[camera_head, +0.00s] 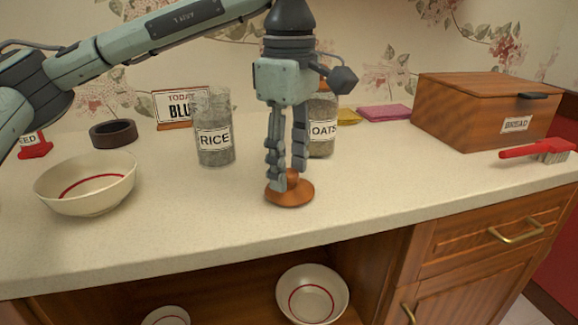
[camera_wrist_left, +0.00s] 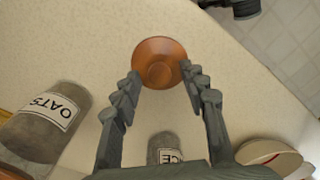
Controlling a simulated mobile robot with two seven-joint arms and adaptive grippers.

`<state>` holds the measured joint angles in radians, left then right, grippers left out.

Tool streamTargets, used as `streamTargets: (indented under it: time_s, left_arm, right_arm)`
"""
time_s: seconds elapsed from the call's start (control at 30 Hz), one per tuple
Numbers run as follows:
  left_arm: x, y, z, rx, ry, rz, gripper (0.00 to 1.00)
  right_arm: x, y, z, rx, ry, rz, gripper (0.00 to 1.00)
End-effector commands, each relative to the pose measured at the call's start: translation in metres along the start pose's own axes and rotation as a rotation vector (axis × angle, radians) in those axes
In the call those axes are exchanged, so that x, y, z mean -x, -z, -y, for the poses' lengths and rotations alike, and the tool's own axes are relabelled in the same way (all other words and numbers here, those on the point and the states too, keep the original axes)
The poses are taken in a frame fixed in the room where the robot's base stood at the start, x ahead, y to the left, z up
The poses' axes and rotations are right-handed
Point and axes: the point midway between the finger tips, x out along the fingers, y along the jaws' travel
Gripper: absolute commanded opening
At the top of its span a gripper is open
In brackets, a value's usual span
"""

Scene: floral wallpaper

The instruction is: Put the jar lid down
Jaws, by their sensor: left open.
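The jar lid (camera_head: 289,194) is a round brown wooden disc with a knob. It lies on the countertop in front of the jars. My left gripper (camera_head: 286,172) points down right over it, with the fingertips around or just above the knob. In the left wrist view the lid (camera_wrist_left: 159,62) sits between and just beyond the fingertips (camera_wrist_left: 163,80), which are apart. The left gripper is open. The rice jar (camera_head: 214,140) stands behind and left of the lid, and the oats jar (camera_head: 323,128) stands behind the gripper, partly hidden. My right gripper does not show.
A cream bowl (camera_head: 88,190) stands at the left and a dark ring (camera_head: 113,134) behind it. A wooden bread box (camera_head: 480,107) and a red brush (camera_head: 535,151) are at the right. The counter right of the lid is clear; its front edge is close.

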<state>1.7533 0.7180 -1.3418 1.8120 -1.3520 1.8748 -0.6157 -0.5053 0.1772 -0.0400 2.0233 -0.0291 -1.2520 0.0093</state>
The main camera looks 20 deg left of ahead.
Motion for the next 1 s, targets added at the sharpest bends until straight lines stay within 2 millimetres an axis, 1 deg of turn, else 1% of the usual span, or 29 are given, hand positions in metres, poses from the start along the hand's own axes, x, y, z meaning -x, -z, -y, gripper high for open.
streamTargets:
  time_s: [0.1,0.3,0.4,0.5,0.6,0.7,1.0]
  left_arm:
    - [0.024,-0.001,-0.001,-0.002,-0.005,0.002,0.43]
    - [0.071,-0.001,-0.001,0.0,-0.005,0.0,0.43]
    - [0.089,-0.001,0.0,-0.002,-0.004,0.001,0.43]
    - [0.103,-0.001,0.0,-0.002,-0.003,0.0,0.43]
    - [0.11,0.0,0.0,-0.001,-0.002,0.0,0.43]
    - [0.112,-0.001,0.0,-0.001,-0.001,0.001,0.43]
    - [0.112,-0.001,0.0,-0.002,0.0,0.001,0.43]
  right_arm:
    - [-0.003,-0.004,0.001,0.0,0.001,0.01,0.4]
    - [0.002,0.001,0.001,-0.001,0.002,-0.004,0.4]
    - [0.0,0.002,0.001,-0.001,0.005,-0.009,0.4]
    - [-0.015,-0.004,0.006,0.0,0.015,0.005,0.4]
    - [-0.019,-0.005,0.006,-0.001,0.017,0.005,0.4]
    - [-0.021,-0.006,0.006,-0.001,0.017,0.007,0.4]
    - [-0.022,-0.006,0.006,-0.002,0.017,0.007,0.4]
